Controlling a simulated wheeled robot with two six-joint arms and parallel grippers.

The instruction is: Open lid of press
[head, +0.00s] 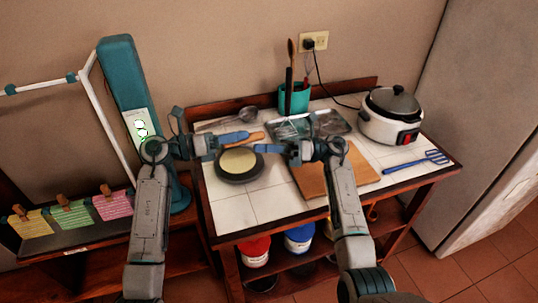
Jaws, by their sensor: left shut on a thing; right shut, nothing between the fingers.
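A dark round plate (225,174) with a pale yellow disc (240,161) on it lies on the left of the white tiled worktop; it looks like the press, though I cannot tell its lid from its base. My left gripper (246,136) is just behind it, shut on a light wooden piece (257,136) that looks like a handle. Whether that piece joins the round plate is hidden. My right gripper (262,148) is shut and empty, near the plate's right back edge. A flat brown wooden board (362,172) lies right of the plate, partly behind my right arm.
A metal tray (335,122) and a teal utensil holder (295,98) stand at the back. A white cooker (390,117) and blue spatula (418,164) are on the right. Red (255,251) and blue (299,237) containers sit on the shelf below. The worktop's front left is clear.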

